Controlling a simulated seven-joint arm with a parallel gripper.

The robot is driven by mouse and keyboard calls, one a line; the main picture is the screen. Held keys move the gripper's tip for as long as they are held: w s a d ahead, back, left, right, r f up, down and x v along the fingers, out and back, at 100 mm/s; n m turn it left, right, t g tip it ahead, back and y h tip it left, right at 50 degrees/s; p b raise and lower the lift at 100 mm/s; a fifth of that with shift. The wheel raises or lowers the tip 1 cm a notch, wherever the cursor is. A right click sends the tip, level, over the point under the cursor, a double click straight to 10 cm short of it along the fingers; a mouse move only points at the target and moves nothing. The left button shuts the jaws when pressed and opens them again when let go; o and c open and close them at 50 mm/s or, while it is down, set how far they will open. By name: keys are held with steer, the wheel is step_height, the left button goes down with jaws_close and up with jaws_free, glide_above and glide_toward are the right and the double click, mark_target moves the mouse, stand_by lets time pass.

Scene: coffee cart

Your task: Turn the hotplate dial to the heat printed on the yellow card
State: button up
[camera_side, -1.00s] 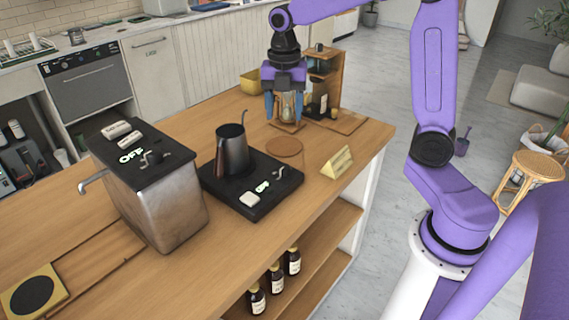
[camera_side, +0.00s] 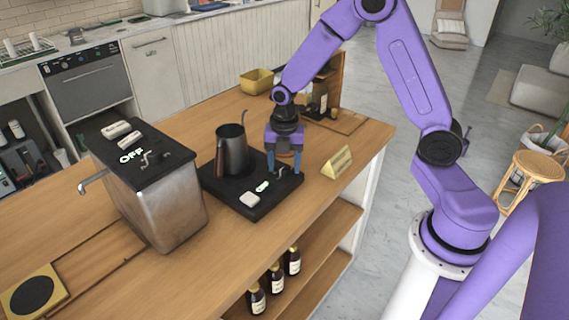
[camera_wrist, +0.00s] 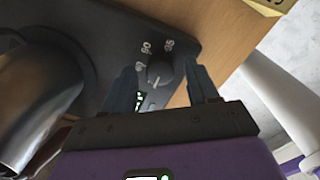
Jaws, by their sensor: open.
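The black hotplate (camera_side: 222,191) sits on the wooden counter, with a dark kettle (camera_side: 235,155) on it. Its dial (camera_wrist: 160,71) is a dark round knob with a pale pointer line, with small numbers printed around it that I cannot read surely. My gripper (camera_side: 284,173) points down over the dial's corner of the hotplate. In the wrist view, my gripper (camera_wrist: 160,70) is open, with one finger on each side of the dial; contact is unclear. The yellow card (camera_side: 338,163) stands to the right of the hotplate; its print is too small to read. Its edge shows in the wrist view (camera_wrist: 270,4).
A steel urn (camera_side: 165,205) with a spout stands left of the hotplate. A white button (camera_side: 249,199) and a small green display (camera_side: 262,187) are on the hotplate's front. A yellow bin (camera_side: 257,81) and a wooden rack stand behind. Bottles sit on the shelf below.

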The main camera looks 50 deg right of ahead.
steer(key=shift+f, duration=0.2)
steer(key=c, duration=1)
steer(key=shift+c, duration=0.2)
